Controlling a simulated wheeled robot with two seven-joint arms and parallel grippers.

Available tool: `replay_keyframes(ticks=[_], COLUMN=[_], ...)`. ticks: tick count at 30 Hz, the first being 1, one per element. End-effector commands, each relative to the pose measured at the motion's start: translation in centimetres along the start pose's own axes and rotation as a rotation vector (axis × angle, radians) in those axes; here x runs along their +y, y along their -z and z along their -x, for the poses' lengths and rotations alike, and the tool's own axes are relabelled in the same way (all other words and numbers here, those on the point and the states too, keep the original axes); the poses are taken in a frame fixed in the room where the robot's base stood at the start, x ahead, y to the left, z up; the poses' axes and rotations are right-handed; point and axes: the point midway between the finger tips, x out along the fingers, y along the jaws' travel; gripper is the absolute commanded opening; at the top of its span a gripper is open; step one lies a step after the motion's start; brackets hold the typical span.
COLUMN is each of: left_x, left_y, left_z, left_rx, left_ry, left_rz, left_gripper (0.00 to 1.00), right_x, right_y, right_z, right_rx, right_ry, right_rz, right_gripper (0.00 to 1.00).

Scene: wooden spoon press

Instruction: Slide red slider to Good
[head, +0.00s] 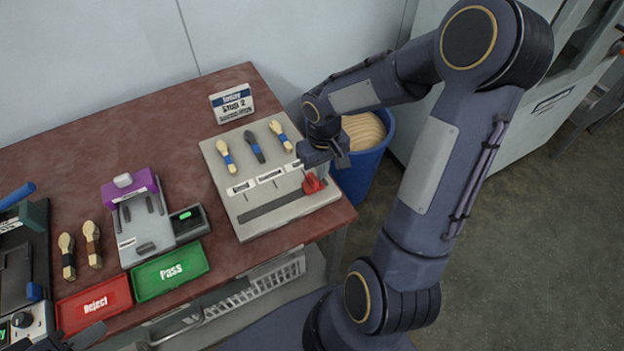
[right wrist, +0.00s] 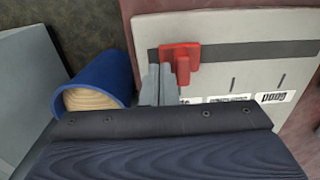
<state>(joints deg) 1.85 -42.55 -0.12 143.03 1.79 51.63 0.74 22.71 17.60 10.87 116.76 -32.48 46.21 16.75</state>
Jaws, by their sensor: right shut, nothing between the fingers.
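The red slider (head: 314,184) sits at the right end of the dark slot in the grey board (head: 255,222). The Good label (head: 240,187) is at the left end of the label row above the slot; it shows upside down in the right wrist view (right wrist: 273,97). My right gripper (head: 325,163) is shut and empty, right at the slider. In the right wrist view its fingertips (right wrist: 161,84) are beside the red slider (right wrist: 180,62); I cannot tell whether they touch. My left gripper (head: 80,338) is partly in view at the bottom left; its jaws are unclear.
Three spoons (head: 254,147) lie on the board above the labels, with a Step 2 sign (head: 232,103) behind. A blue bin (head: 370,165) stands off the table's right edge. Green Pass (head: 170,270) and red Reject (head: 94,305) trays lie left. The slot left of the slider is clear.

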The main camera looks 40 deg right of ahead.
Motion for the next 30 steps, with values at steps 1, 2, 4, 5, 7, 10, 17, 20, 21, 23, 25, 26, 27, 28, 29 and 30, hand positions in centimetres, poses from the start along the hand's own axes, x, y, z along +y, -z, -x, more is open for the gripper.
replay_keyframes(ticks=[1, 2, 4, 5, 7, 10, 17, 20, 21, 23, 25, 26, 27, 28, 29, 30], left_x=[-0.1, -0.1, -0.1, -0.1, -0.2, -0.2, -0.4, -0.4, -0.4, -0.5, -0.5, -0.5, -0.5, -0.6, -0.6, -0.6], left_y=[-0.1, -0.1, -0.1, -0.1, -0.2, -0.3, -0.4, -0.5, -0.5, -0.5, -0.6, -0.6, -0.6, -0.6, -0.6, -0.7], left_z=[-0.1, -0.2, -0.3, -0.3, -0.4, -0.5, -0.8, -0.9, -0.9, -1.0, -1.1, -1.1, -1.2, -1.2, -1.2, -1.3], left_rx=[0.000, 0.000, 0.000, 0.000, 0.000, 0.000, 0.000, 0.000, 0.000, 0.000, 0.000, 0.000, 0.000, 0.000, 0.000, 0.000], left_ry=[0.000, 0.000, 0.000, 0.000, 0.000, 0.000, 0.000, 0.000, 0.000, 0.000, 0.000, 0.000, 0.000, 0.000, 0.000, 0.000], left_rz=[0.000, 0.000, 0.000, 0.000, 0.000, 0.000, 0.000, 0.000, 0.000, 0.000, 0.000, 0.000, 0.000, 0.000, 0.000, 0.000], left_gripper=[0.36, 0.36, 0.36, 0.36, 0.36, 0.36, 0.36, 0.36, 0.36, 0.36, 0.36, 0.36, 0.36, 0.36, 0.36, 0.36], right_x=[-0.2, -0.4, -0.6, -0.8, -1.1, -1.4, -2.4, -2.8, -2.9, -3.2, -3.5, -3.6, -3.8, -3.9, -4.0, -4.2], right_y=[0.0, 0.0, 0.0, 0.0, 0.0, 0.0, 0.0, 0.0, 0.0, 0.0, 0.0, 0.0, 0.0, 0.0, 0.0, 0.0], right_z=[-0.1, -0.1, -0.1, -0.1, -0.1, -0.1, -0.1, -0.1, -0.1, -0.1, -0.1, -0.1, -0.1, -0.1, -0.1, -0.1], right_rx=[0.001, 0.001, 0.000, 0.000, 0.000, 0.000, 0.000, 0.000, 0.000, 0.000, 0.000, 0.000, 0.000, 0.000, 0.000, 0.000], right_ry=[0.000, 0.000, 0.000, 0.000, 0.000, 0.000, 0.000, 0.000, 0.000, 0.001, 0.001, 0.001, 0.001, 0.001, 0.001, 0.001], right_rz=[0.002, 0.002, 0.002, 0.002, 0.001, 0.002, 0.002, 0.002, 0.002, 0.001, 0.002, 0.002, 0.002, 0.002, 0.002, 0.002], right_gripper=[0.00, 0.00, 0.00, 0.00, 0.00, 0.00, 0.00, 0.00, 0.00, 0.00, 0.00, 0.00, 0.00, 0.00, 0.00, 0.00])
